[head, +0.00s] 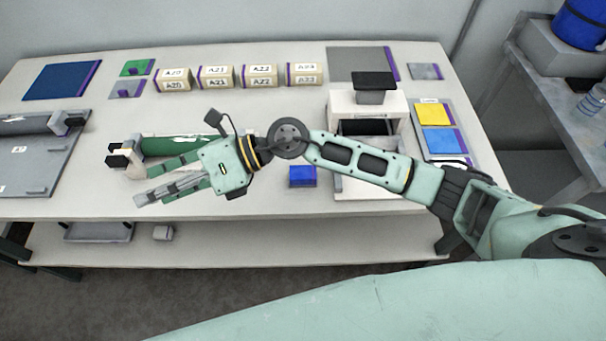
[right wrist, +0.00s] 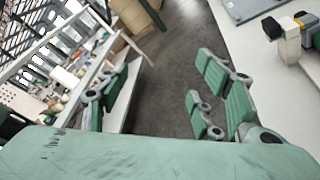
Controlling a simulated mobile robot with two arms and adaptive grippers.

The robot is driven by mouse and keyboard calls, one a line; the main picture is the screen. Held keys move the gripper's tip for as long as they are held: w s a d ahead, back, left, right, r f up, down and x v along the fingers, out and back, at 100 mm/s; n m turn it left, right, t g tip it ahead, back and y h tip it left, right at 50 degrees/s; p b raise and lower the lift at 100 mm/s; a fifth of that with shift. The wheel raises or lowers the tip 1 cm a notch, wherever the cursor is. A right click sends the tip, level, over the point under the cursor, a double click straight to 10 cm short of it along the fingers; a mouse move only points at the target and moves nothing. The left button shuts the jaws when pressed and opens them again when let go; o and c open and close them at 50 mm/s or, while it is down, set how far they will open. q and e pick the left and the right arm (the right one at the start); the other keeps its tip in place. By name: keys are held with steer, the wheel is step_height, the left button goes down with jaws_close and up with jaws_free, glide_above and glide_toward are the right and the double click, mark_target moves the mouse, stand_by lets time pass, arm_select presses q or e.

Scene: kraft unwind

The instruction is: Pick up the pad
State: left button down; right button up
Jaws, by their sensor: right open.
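A small blue block (head: 302,176), possibly the pad, lies near the table's front edge in the head view. My right gripper (head: 146,186) reaches across from the right, past the blue block, with its fingers pointing left over the table's front edge. Its fingers are spread and nothing is between them. In the right wrist view the open gripper (right wrist: 155,95) shows with floor beyond it. A second blue piece (head: 440,141) and a yellow piece (head: 433,114) lie on a tray at the right. My left gripper is not in view.
A green roll (head: 185,146) lies just behind the right gripper. A white stand (head: 350,188) is right of the blue block, under my arm. Several labelled boxes (head: 259,75) line the back. A grey plate (head: 30,170) is at the left.

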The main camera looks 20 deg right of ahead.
steer(key=d+f+n+g+h, duration=0.1)
steer(key=d+f+n+h, duration=0.25)
steer(key=f, duration=0.35)
steer(key=n+t+h, duration=0.1)
steer(key=n+h, duration=0.1)
steer(key=h, duration=1.1)
glide_above(303, 172)
steer(key=shift+y, duration=0.25)
steer(key=f, duration=0.7)
steer(key=shift+a+f, duration=0.15)
steer(key=shift+a, duration=0.05)
steer(key=f+p, duration=0.1)
steer(key=f, duration=0.1)
steer(key=f+p, duration=0.1)
steer(key=f, duration=0.1)
steer(key=f+p, duration=0.1)
steer(key=f, duration=0.2)
steer(key=shift+d, duration=0.25)
steer(key=shift+f, duration=0.3)
steer(key=shift+c, duration=0.5)
steer(key=c, duration=1.2)
